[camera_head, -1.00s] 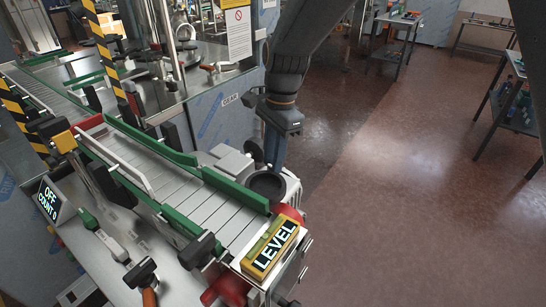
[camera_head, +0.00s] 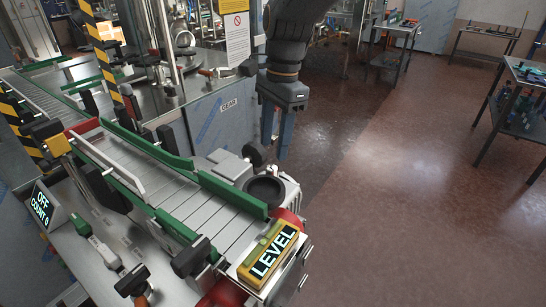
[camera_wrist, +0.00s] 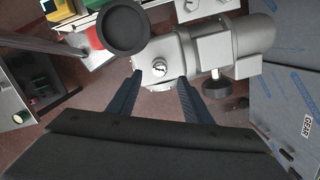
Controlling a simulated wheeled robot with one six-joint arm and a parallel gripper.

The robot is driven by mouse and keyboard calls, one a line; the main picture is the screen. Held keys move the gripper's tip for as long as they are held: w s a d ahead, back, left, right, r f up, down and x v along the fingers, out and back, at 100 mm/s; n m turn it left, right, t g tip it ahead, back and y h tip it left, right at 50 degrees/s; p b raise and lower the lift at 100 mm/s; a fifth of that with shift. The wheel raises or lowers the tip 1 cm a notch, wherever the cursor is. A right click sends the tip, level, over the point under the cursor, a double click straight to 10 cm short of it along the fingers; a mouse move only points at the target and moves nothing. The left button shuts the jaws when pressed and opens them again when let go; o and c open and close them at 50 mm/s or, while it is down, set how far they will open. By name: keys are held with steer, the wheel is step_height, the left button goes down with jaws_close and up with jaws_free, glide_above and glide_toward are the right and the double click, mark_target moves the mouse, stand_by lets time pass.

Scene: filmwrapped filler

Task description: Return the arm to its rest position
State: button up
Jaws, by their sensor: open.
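My gripper (camera_head: 276,150) hangs pointing down in the head view, to the right of the conveyor's end and above the floor. Its two dark blue fingers are apart with nothing between them. In the wrist view my gripper (camera_wrist: 160,74) also shows open, with a grey motor housing (camera_wrist: 212,52) beyond the fingertips. A round black dish (camera_head: 265,190) sits by the conveyor end, below and to the left of the fingers. It also shows in the wrist view (camera_wrist: 124,30) at the upper left.
The conveyor (camera_head: 165,190) has green side rails. A yellow LEVEL box (camera_head: 268,255) lies at its near end. A display (camera_head: 43,205) reads OFF, COUNT 0. A steel panel marked GEAR (camera_head: 222,115) stands behind. The floor at right is open, with tables (camera_head: 515,120) farther off.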

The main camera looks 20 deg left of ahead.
steer(key=shift+r, duration=0.65)
steer(key=shift+w+d, duration=0.1)
steer(key=shift+d, duration=0.05)
steer(key=s+d+f+n+t+b, duration=0.15)
steer(key=d+f, duration=0.25)
steer(key=d, duration=0.6)
steer(key=d+f+n, duration=0.2)
steer(key=d+f, duration=0.1)
steer(key=d, duration=0.7)
steer(key=s+d+f+n+t+b, duration=0.15)
steer(key=d+f, duration=0.25)
steer(key=d, duration=0.5)
steer(key=s+d+f+n, duration=0.3)
steer(key=s+d, duration=0.2)
steer(key=d, duration=0.2)
steer(key=shift+s+d+f+g+h, duration=0.2)
steer(key=shift+d+g+h, duration=0.1)
steer(key=shift+h, duration=0.1)
